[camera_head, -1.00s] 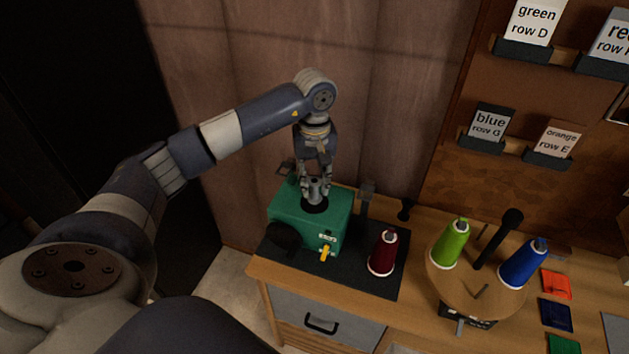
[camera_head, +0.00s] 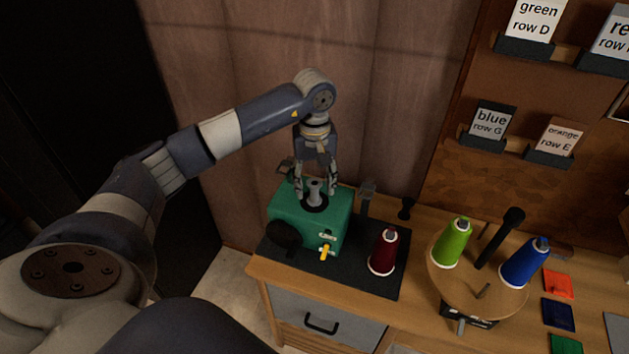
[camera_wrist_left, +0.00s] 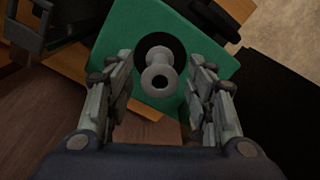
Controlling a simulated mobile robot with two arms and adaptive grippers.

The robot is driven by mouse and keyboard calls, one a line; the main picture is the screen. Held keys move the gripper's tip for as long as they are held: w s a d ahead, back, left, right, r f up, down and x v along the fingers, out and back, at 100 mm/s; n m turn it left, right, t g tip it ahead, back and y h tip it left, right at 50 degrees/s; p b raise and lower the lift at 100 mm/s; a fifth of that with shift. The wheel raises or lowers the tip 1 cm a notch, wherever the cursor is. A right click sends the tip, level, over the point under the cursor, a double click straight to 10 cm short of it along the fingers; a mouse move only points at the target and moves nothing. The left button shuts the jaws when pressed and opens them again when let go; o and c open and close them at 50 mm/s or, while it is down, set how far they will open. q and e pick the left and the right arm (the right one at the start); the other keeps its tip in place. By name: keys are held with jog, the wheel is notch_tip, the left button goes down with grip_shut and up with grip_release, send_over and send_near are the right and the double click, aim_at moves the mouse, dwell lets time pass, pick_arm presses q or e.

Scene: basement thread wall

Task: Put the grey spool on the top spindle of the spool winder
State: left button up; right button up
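The green spool winder (camera_head: 290,214) stands on a dark mat at the left end of the bench. The grey spool (camera_head: 315,190) stands upright on the round black plate on top of the winder. In the left wrist view the spool (camera_wrist_left: 160,76) shows from above, with a dark hole in its top end. My left gripper (camera_head: 316,192) is directly above the winder, pointing down. In the left wrist view its fingers (camera_wrist_left: 160,95) are apart on either side of the spool, with gaps between. My right gripper is not in view.
A dark red thread cone (camera_head: 384,252) stands on the mat (camera_head: 345,272) right of the winder. A round wooden stand (camera_head: 470,288) holds green (camera_head: 452,243) and blue (camera_head: 524,262) cones. A black post (camera_head: 366,197) rises behind the winder. Wall card holders are at upper right.

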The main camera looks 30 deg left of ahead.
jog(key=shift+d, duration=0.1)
pick_arm(q)
notch_tip(320, 180, up, 12)
dwell(0.6)
